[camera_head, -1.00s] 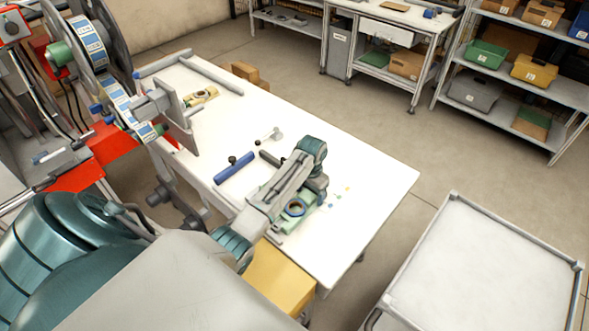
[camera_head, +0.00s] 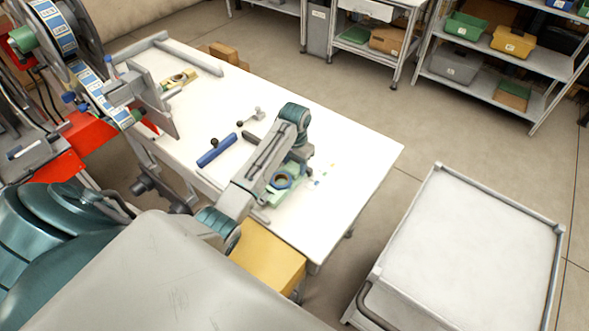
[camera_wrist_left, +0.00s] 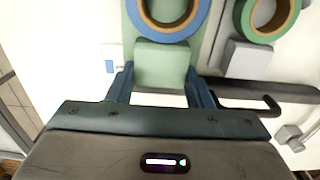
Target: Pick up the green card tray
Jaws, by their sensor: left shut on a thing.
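The pale green card tray (camera_head: 268,198) is near the front edge of the white table, and a blue-rimmed tape roll (camera_head: 282,180) lies on it. In the left wrist view the tray's green tab (camera_wrist_left: 161,66) sits between the two blue-grey fingers of my left gripper (camera_wrist_left: 161,88), which is shut on it. The blue roll (camera_wrist_left: 165,32) shows just beyond the tab. In the head view my left gripper (camera_head: 295,167) is partly hidden by its own arm. I cannot tell whether the tray touches the table. My right gripper is out of view.
A grey cart (camera_head: 470,245) stands at the right.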

